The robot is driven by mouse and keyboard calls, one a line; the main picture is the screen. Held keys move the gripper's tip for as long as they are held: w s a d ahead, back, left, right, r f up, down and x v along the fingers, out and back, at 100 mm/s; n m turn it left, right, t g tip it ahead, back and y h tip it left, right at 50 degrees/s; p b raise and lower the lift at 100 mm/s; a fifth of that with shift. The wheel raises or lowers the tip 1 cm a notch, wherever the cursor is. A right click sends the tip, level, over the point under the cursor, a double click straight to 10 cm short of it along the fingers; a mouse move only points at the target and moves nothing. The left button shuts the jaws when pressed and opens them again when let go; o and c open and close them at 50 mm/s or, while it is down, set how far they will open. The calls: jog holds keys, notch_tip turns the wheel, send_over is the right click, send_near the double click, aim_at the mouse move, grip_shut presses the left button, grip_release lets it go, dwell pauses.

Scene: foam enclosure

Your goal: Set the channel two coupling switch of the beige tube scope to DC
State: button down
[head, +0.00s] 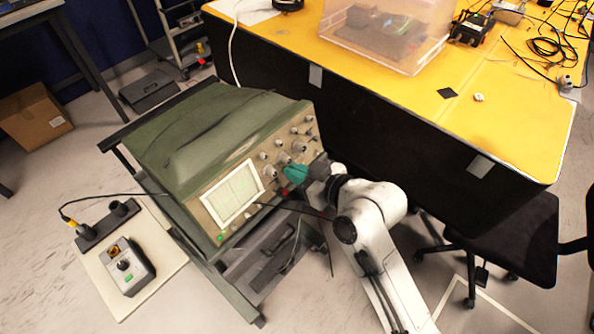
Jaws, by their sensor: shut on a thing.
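The beige tube scope (276,147) stands on a dark cart, with a green cover over its top and a pale screen (232,193) on the left of its front panel. Several knobs sit on the panel's right half. My gripper (290,178) is at the lower middle of the panel, to the right of the screen. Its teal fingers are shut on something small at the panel. The gripper hides that part, so I cannot tell which switch it is or how it is set. A red spot shows just below the fingers.
A yellow-topped table (500,105) with a clear plastic box (388,35) stands behind, to the right. A black chair (505,240) is at the right. A small control box (127,267) lies on a pale board at the lower left. A cardboard box (33,117) is at the far left.

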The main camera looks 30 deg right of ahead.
jog(key=shift+w+d, duration=0.15)
jog(key=shift+d, duration=0.45)
jog(key=c, duration=1.2)
grip_release()
jog(key=shift+c, duration=0.2)
jog(key=v, duration=1)
jog(key=shift+s, duration=0.35)
jog(key=shift+d+r, duration=0.1)
jog(key=shift+r, duration=0.05)
